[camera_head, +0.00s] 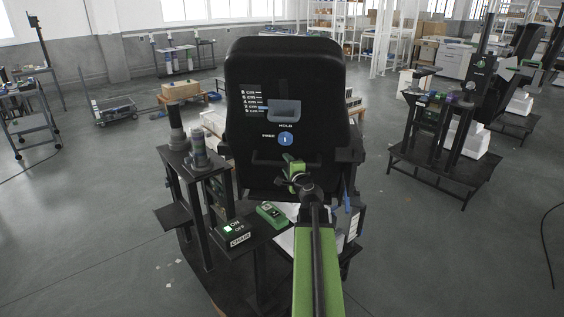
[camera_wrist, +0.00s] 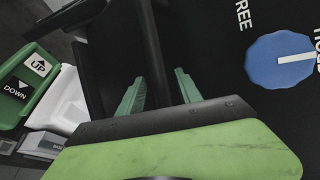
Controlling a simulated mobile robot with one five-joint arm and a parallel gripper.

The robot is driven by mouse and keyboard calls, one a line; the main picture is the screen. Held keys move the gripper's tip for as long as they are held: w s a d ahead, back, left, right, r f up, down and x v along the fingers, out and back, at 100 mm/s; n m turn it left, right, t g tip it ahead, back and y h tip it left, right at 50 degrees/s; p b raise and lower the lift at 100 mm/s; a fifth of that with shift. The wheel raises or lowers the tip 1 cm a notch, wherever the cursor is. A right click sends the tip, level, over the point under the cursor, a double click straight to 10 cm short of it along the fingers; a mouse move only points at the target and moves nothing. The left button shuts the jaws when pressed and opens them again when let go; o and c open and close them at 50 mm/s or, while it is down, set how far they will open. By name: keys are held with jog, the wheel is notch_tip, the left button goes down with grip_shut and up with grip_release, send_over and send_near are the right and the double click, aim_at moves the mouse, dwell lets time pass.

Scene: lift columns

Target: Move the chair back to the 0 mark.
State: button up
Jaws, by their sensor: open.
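The chair back (camera_head: 287,75) is a tall black panel in the middle of the head view. A printed scale (camera_head: 253,101) with several white marks runs down its left side; a blue mark sits near the lower marks, its exact reading too small to tell. A grey recessed handle (camera_head: 285,111) is right of the scale. Below it is a blue round knob (camera_head: 285,138), its white line pointing at HOLD; FREE is printed to its left. The knob shows large in the wrist view (camera_wrist: 281,60). My gripper (camera_head: 292,165) is open and empty, below the knob in the head view.
A green UP/DOWN control (camera_head: 271,213) lies left of my arm, also in the wrist view (camera_wrist: 32,82). Dark posts (camera_head: 200,155) stand left of the chair. Another black stand (camera_head: 440,150) is at right. Open floor surrounds them.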

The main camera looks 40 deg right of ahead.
jog(key=shift+s+d, duration=0.15)
jog(key=shift+d, duration=0.15)
jog(key=shift+a, duration=0.2)
grip_shut()
jog(key=shift+w, duration=0.2)
jog(key=shift+w+a, duration=0.1)
jog(key=shift+a, duration=0.1)
dwell(0.5)
